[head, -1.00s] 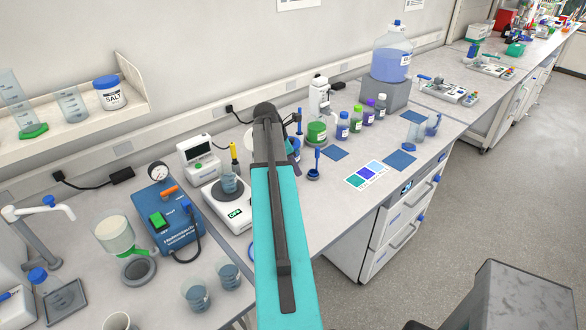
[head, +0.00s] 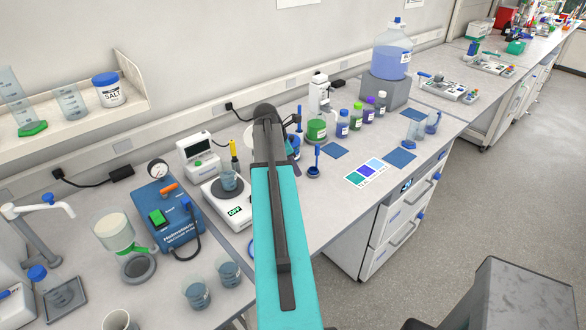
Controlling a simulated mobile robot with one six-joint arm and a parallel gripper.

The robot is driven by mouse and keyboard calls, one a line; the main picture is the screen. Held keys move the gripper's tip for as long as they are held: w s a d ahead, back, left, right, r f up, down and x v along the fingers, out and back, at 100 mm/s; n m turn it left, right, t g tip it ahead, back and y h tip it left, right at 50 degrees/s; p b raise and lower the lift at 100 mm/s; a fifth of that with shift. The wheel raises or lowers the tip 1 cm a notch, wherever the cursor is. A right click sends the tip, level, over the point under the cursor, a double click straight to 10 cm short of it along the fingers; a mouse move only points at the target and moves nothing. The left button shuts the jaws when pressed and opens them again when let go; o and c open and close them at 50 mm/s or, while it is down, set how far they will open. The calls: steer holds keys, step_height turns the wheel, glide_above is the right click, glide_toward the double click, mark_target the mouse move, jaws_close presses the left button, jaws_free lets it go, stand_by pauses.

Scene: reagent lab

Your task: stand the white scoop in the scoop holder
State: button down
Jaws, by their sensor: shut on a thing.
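My teal arm (head: 283,245) reaches up the middle of the head view over the bench, and its dark elbow (head: 265,112) hides what is behind it. My gripper cannot be made out; it seems to be behind the arm. I cannot pick out the white scoop. A small blue upright piece with a round dark-blue foot (head: 314,171) stands on the bench just right of the arm. I cannot tell whether it is the scoop holder or another tool.
Left of the arm are a balance (head: 222,203) with a beaker on it and a blue pump unit (head: 168,212). Right are several capped bottles, a blue mat (head: 334,150), a colour card (head: 366,171) and a large jug (head: 391,60) on a grey block. Two beakers stand near the front edge.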

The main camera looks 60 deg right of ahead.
steer(key=shift+f, duration=1)
stand_by(0.5)
steer(key=c, duration=1.7)
jaws_free()
steer(key=shift+r+b, duration=0.2)
steer(key=shift+b, duration=0.15)
steer(key=b+v, duration=0.4)
steer(key=v, duration=0.9)
steer(key=shift+w+r, duration=0.1)
steer(key=shift+r, duration=0.1)
